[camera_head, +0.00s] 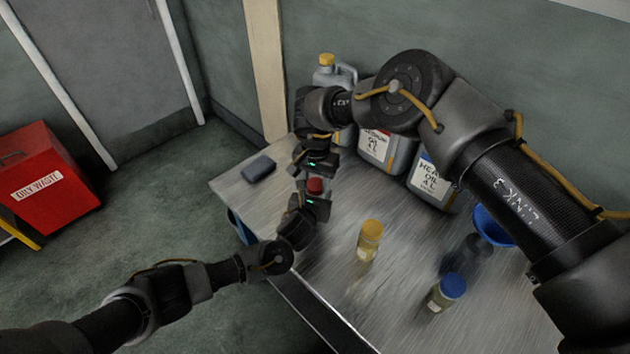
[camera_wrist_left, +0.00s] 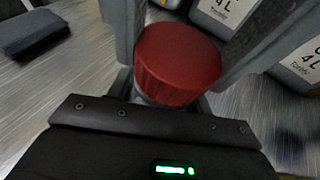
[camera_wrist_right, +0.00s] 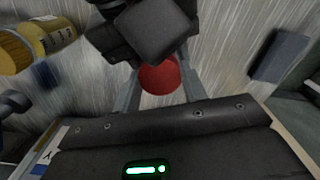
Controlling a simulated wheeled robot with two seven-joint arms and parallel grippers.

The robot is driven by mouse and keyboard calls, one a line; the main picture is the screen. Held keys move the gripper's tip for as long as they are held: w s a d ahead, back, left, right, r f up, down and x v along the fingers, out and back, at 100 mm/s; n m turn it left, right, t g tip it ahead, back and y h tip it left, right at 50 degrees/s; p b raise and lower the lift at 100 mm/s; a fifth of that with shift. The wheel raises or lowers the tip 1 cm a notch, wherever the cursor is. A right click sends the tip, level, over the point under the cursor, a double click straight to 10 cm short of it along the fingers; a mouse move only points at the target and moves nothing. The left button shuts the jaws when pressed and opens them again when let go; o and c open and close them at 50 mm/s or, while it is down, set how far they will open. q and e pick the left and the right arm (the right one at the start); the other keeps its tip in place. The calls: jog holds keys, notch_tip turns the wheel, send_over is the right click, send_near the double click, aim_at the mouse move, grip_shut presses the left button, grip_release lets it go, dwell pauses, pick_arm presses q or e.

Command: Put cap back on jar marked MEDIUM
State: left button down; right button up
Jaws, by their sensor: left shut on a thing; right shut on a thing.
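A red cap (camera_head: 316,185) is between my two grippers above the left part of the metal table. My right gripper (camera_head: 317,174) comes from above and is shut on the cap; the cap also shows between its fingers in the right wrist view (camera_wrist_right: 159,77). My left gripper (camera_head: 314,196) is just below and is shut on what appears to be the jar under the cap. In the left wrist view the red cap (camera_wrist_left: 178,64) sits between the fingers, with a sliver of pale rim beneath it. The jar's body and label are hidden, so I cannot read MEDIUM or tell whether the cap is seated.
A yellow-capped jar (camera_head: 369,240) and a blue-capped jar (camera_head: 446,292) stand on the table. Oil canisters (camera_head: 433,182) line the back. A blue bowl-like vessel (camera_head: 490,226) is partly behind my right arm. A dark block (camera_head: 258,168) lies at the left edge. A red bin (camera_head: 50,180) stands left.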

jog(key=m, duration=0.3)
jog(key=o, duration=1.1)
jog(key=shift+r, duration=2.25)
jog(key=shift+c, duration=0.2)
